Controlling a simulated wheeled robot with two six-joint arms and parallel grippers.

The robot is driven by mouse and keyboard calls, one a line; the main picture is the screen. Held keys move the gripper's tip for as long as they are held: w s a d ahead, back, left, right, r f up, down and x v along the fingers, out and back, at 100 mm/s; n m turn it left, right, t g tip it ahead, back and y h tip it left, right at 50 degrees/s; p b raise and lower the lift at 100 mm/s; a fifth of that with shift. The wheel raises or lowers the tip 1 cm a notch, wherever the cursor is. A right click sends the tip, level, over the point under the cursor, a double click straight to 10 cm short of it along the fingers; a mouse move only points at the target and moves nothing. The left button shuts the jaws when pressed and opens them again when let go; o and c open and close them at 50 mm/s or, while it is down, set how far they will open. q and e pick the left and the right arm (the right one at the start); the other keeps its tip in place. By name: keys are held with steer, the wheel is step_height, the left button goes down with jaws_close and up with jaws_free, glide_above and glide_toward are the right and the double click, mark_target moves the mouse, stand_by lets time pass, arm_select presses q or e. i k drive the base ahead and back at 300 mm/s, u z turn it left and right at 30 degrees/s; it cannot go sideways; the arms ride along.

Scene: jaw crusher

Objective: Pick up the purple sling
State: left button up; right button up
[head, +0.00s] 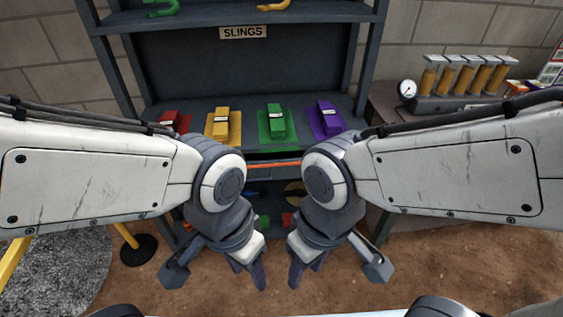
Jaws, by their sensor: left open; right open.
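The purple sling (327,118) is a folded bundle with a pale label. It lies on a purple patch at the right end of a dark shelf, below the "SLINGS" sign (243,32). My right gripper (305,277) is open and empty, low in front of the shelf and well short of the purple sling. My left gripper (251,276) is open and empty beside it on the left. Both point downward, and neither touches a sling. My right forearm passes just in front of the purple sling's lower right side.
Green (275,122), yellow (221,122) and red (174,121) slings share the shelf, left of the purple one. An upper shelf (230,14) overhangs with hooks on it. A bench (385,97) with a gauge (407,88) and yellow cylinders stands right. A yellow post's black base (138,251) stands left.

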mark_target(332, 125)
steer(key=z, duration=0.1)
steer(key=i, duration=0.95)
steer(key=u, duration=2.7)
steer(key=k, duration=1.25)
steer(key=z, duration=0.8)
